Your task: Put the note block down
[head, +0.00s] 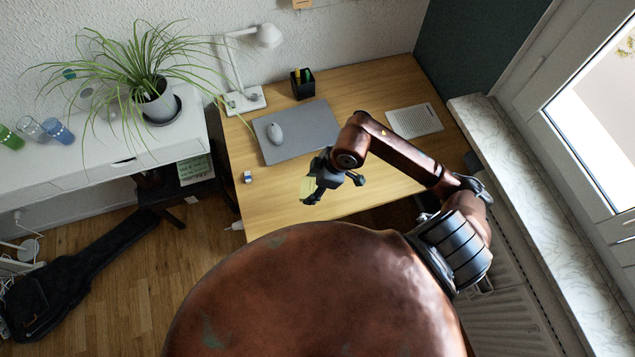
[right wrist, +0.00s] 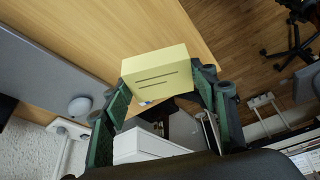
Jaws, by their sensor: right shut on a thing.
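The note block (head: 307,188) is a pale yellow block in the head view, partly hidden by my right gripper (head: 322,180). In the right wrist view the note block (right wrist: 157,72) sits between the two green fingers of my right gripper (right wrist: 163,82), with two dark lines on its facing side. The right gripper is shut on it. In the head view they appear over the front part of the wooden desk (head: 280,200); the block's height above it is hard to tell. My left gripper is in neither view.
A grey mat (head: 310,138) with a white mouse (head: 274,132) lies behind the gripper. A small blue-and-white item (head: 248,177) is to the left. A pen holder (head: 302,84), lamp (head: 268,36) and white keyboard-like pad (head: 414,120) stand farther off. The front left desk surface is clear.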

